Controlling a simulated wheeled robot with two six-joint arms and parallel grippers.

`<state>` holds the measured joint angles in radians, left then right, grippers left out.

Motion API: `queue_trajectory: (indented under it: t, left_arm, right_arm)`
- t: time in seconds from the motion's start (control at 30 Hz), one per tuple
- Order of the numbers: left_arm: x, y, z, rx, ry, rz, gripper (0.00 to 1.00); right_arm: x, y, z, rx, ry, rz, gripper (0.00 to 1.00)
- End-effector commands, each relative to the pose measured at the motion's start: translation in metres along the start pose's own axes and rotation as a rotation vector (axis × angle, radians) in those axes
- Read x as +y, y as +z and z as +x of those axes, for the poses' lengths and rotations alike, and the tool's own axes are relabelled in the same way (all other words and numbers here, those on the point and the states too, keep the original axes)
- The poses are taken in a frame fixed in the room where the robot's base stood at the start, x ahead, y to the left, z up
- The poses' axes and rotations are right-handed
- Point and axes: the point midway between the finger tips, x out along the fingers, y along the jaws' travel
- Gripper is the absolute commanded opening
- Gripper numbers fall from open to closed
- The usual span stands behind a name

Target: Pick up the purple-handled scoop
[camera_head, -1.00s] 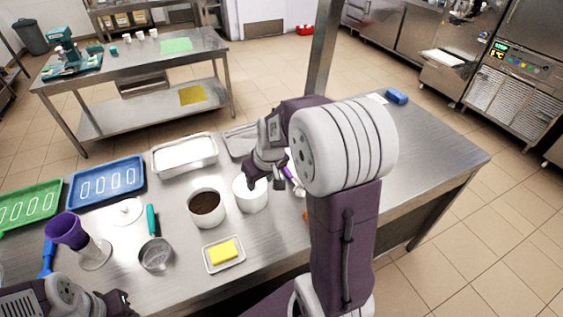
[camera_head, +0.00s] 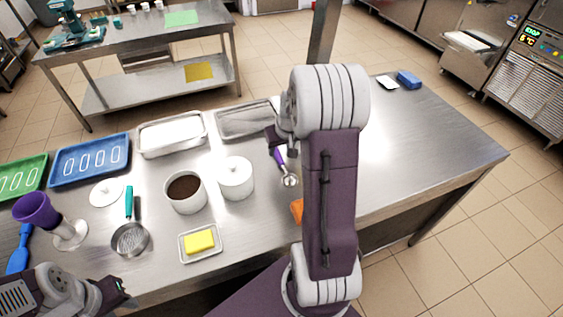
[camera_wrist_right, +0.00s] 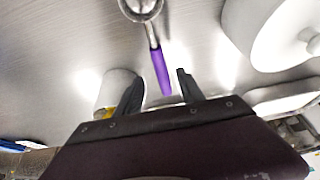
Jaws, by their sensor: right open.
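The purple-handled scoop (camera_head: 279,157) lies on the steel table, its metal bowl toward the front and its handle toward the back. My right gripper (camera_head: 275,138) is at the handle's far end, partly hidden by my own arm. In the right wrist view the purple handle (camera_wrist_right: 161,71) appears between the two spread dark fingers (camera_wrist_right: 158,77), with its end toward the gripper. The fingers are open and do not grip it. My left gripper (camera_head: 120,288) is at the lower left, away from the scoop; its jaws are too small to read.
A white lidded pot (camera_head: 236,179) stands left of the scoop, beside a pot of brown powder (camera_head: 185,190). A steel tray (camera_head: 243,122) lies behind. An orange object (camera_head: 297,210) is partly behind my arm. The table's right side is mostly clear.

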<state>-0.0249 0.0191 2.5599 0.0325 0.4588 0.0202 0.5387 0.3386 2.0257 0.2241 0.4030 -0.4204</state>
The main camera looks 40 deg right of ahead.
Motion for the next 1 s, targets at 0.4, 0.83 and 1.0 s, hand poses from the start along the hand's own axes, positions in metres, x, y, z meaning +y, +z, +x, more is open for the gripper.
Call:
queue_trajectory:
  t: [0.4, 0.83, 1.0]
  left_arm:
    - [0.0, 0.0, 0.0, 0.0, 0.0, 0.0, 0.36]
    - [0.0, 0.0, 0.0, 0.0, 0.0, 0.0, 0.36]
    - [0.0, 0.0, 0.0, 0.0, 0.0, 0.0, 0.36]
  right_arm:
    - [0.002, -0.002, 0.051, -0.002, -0.001, 0.0, 0.46]
    - [0.002, -0.003, 0.052, 0.0, 0.0, 0.0, 0.0]
    - [0.002, -0.003, 0.052, 0.0, 0.0, -0.001, 0.0]
